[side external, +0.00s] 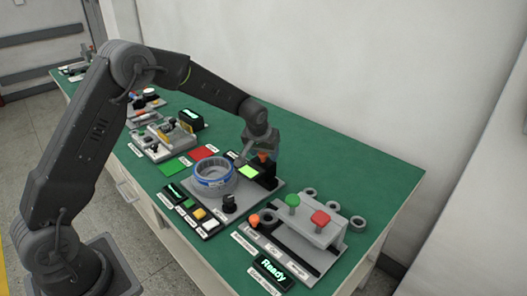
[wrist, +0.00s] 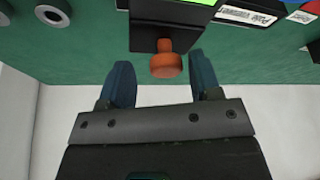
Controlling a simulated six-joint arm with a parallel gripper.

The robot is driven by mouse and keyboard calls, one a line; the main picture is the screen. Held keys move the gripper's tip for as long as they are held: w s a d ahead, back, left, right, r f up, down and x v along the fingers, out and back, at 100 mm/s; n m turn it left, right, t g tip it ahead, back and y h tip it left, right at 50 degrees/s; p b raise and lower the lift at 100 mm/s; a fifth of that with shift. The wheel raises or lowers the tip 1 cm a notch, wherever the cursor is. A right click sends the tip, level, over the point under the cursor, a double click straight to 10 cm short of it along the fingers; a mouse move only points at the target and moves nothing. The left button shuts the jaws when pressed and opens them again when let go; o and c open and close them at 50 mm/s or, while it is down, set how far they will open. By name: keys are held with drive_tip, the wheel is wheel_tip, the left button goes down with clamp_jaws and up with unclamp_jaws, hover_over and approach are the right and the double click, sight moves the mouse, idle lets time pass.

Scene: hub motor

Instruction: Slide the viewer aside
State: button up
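The viewer appears to be the black unit (side external: 266,177) with a lit green screen (side external: 247,171) at the back of the grey motor plate. An orange knob (side external: 264,154) sticks out of it, and in the wrist view this knob (wrist: 166,66) stands on its black slab (wrist: 150,37). My gripper (side external: 262,148) is right at the knob. In the wrist view my two blue fingers (wrist: 160,65) are apart, one on each side of the knob, with gaps showing. The gripper partly hides the knob in the side view.
A grey ring with a blue band (side external: 214,174) sits left of the viewer. A grey fixture with green (side external: 292,201) and red (side external: 320,219) knobs and loose rings (side external: 357,222) stands at the right. A "Ready" display (side external: 272,270) is in front. The green bench is clear behind.

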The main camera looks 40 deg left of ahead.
sight(258, 173)
drive_tip(key=v, duration=1.4)
drive_tip(key=shift+s+f, duration=0.1)
drive_tip(key=s+d+r+m+t, duration=0.1)
drive_tip(key=s+d+r, duration=0.1)
drive_tip(key=s+r, duration=0.35)
drive_tip(key=s+d+r+m, duration=0.1)
drive_tip(key=s+r, duration=0.1)
drive_tip(key=s, duration=0.7)
drive_tip(key=s+d+f+m+h, duration=0.1)
drive_tip(key=s+d+f+m, duration=0.1)
drive_tip(key=s, duration=1.3)
drive_tip(key=shift+s+d+t+h, duration=0.2)
drive_tip(key=shift+d+t+h, duration=0.1)
drive_tip(key=shift+d, duration=0.3)
